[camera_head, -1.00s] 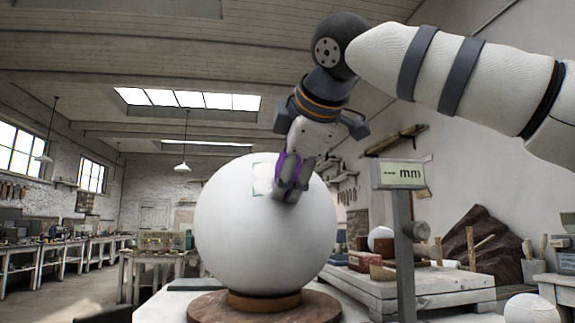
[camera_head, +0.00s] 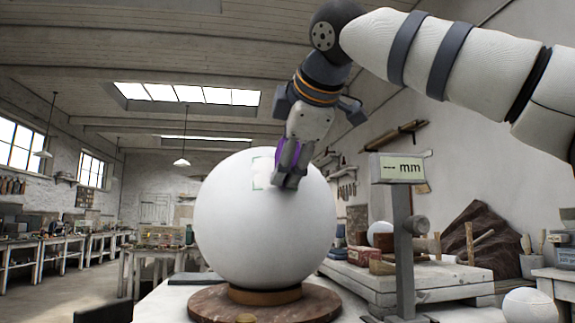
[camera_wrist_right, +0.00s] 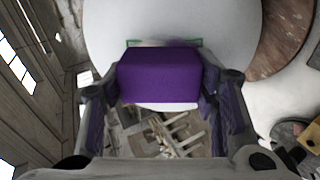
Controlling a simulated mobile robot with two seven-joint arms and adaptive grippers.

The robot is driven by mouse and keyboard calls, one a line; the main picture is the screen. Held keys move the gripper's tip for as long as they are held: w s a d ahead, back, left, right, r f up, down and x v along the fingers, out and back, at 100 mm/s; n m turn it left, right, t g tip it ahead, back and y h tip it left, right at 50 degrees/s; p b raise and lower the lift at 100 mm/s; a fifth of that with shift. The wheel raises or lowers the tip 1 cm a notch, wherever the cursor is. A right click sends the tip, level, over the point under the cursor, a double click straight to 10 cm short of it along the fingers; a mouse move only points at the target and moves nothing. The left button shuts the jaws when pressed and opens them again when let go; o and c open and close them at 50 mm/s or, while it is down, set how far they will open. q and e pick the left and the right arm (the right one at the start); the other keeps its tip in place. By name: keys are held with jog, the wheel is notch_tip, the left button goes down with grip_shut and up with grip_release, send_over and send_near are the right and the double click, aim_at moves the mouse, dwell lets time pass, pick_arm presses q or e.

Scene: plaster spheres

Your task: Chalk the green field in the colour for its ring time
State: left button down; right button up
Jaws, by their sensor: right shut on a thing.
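A large white plaster sphere (camera_head: 245,225) sits in a brown ring on a round reddish-brown turntable (camera_head: 205,307). My right gripper (camera_head: 287,180) is at the field's right edge, shut on a purple block (camera_wrist_right: 160,76), probably chalk. In the wrist view, the block covers most of the field, and green edging (camera_wrist_right: 193,43) shows behind it. I cannot tell whether the block touches the sphere or whether the field bears chalk. My left gripper is not in view.
A grey post with a display (camera_head: 398,170) reading "--- mm" stands right of the sphere. Behind it, a pale bench (camera_head: 415,285) holds blocks and a small ball. A smaller white sphere (camera_head: 530,308) is at lower right.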

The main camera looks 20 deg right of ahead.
jog(key=shift+s+a+f, duration=0.15)
jog(key=shift+s+f, duration=0.2)
jog(key=shift+s, duration=0.15)
jog(key=shift+s+a+f, duration=0.1)
jog(key=shift+s+f, duration=0.05)
jog(key=shift+s, duration=0.4)
jog(key=shift+w+d+r, duration=0.1)
jog(key=shift+w+r, duration=0.4)
jog(key=shift+r, duration=0.15)
jog(key=shift+w+d+r, duration=0.1)
jog(key=shift+w+r, duration=0.35)
jog(key=shift+r, duration=0.2)
jog(key=a, duration=0.3)
jog(key=shift+w+a, duration=0.15)
jog(key=shift+w, duration=0.25)
